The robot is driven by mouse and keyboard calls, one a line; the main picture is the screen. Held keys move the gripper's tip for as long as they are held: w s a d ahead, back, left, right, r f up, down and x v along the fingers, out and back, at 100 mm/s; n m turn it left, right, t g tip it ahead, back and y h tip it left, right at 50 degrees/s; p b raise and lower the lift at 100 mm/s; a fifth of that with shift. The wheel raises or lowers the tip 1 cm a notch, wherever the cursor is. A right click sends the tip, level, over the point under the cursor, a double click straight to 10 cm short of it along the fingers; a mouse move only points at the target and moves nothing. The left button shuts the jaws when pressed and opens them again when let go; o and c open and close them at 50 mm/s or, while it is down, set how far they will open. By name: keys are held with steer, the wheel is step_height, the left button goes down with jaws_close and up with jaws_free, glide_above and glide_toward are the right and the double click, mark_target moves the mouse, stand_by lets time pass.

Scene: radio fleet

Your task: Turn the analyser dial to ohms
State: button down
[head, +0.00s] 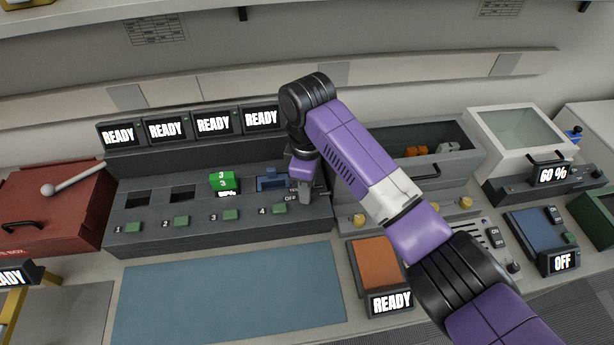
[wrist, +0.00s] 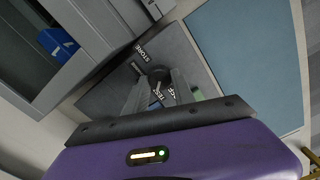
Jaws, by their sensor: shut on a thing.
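My gripper (head: 304,192) reaches down to the right end of the dark charging console (head: 150,240), beside the slot marked 4. In the wrist view my gripper (wrist: 161,80) has its two grey fingers on either side of a dark round dial (wrist: 158,74), shut on it. White labels around the dial include STORE, TEST and one that looks like OFF; I can read no ohms mark. In the head view the fingers hide the dial, with parts of labels showing beside them. The dial's exact pointing is hidden.
A green block (head: 224,182) stands in slot 3 and a blue one (head: 271,181) by slot 4. Four-slot READY screens line the back. A blue mat (head: 225,295) lies clear in front. An open grey bin (head: 425,165) stands right of my gripper.

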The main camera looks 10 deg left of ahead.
steer(key=m+p, duration=0.3)
steer(key=m, duration=0.1)
steer(key=shift+r, duration=0.15)
steer(key=shift+m+p, duration=1.1)
steer(key=shift+m, duration=0.7)
steer(key=shift+w, duration=0.1)
steer(key=c, duration=1.1)
jaws_free()
steer(key=shift+o, duration=0.2)
steer(key=shift+r+b, duration=0.6)
steer(key=shift+r, duration=3.2)
